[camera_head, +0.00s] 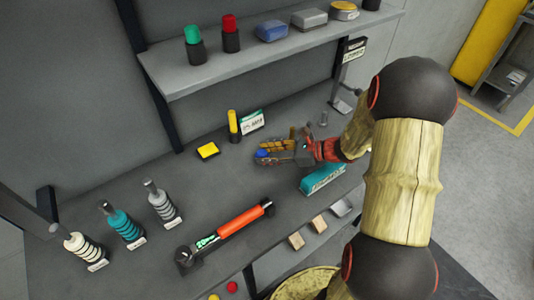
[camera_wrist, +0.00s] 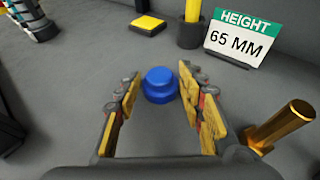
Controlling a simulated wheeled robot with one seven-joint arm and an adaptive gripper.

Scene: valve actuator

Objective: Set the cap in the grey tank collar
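A small blue stepped cap (camera_wrist: 160,85) stands on the grey bench in the wrist view, and its blue also shows in the head view (camera_head: 263,154). My gripper (camera_wrist: 159,84) is open, with a finger on each side of the cap and a gap showing on both sides. It also shows low over the bench in the head view (camera_head: 270,153). A grey ribbed bottle-like piece (camera_head: 163,207) stands upright at the left, beside a teal one (camera_head: 124,229) and a cream one (camera_head: 82,249). I cannot tell which part is the tank collar.
A yellow post (camera_head: 233,125) in a black base, a yellow block (camera_head: 208,150) and a "HEIGHT 65 MM" sign (camera_wrist: 235,40) stand beyond the cap. A gold rod (camera_wrist: 280,127) is close right of my gripper. An orange cylinder (camera_head: 240,220) lies in front. A shelf (camera_head: 225,68) overhangs the back.

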